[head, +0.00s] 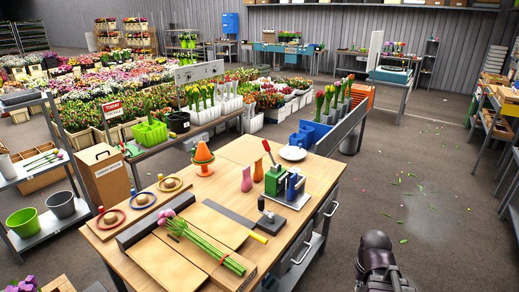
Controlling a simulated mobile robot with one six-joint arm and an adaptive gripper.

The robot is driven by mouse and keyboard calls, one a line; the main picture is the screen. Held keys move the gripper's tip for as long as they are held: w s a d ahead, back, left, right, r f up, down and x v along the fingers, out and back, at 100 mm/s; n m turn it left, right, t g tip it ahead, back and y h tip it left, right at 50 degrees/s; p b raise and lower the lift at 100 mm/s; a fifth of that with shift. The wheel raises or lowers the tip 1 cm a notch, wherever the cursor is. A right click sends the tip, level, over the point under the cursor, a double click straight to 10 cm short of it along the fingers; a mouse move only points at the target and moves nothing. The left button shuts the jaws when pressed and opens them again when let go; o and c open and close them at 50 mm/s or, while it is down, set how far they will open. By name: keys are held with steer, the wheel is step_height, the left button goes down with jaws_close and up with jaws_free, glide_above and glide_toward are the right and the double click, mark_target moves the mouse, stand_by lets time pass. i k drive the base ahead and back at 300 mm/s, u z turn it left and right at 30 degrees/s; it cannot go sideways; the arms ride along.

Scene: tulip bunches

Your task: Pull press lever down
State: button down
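The press (275,182) is a small green stand on a pale base plate, on the wooden workbench (190,212) near its right side. My gripper (375,243) is the dark shape at the lower right, over the floor, apart from the bench and well away from the lever. Its fingers cannot be made out.
A tulip bunch (205,243) lies at the bench front. Floor to the right is open, with scattered leaves.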

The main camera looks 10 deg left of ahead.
mark_target(267, 147)
steer(key=i, duration=0.95)
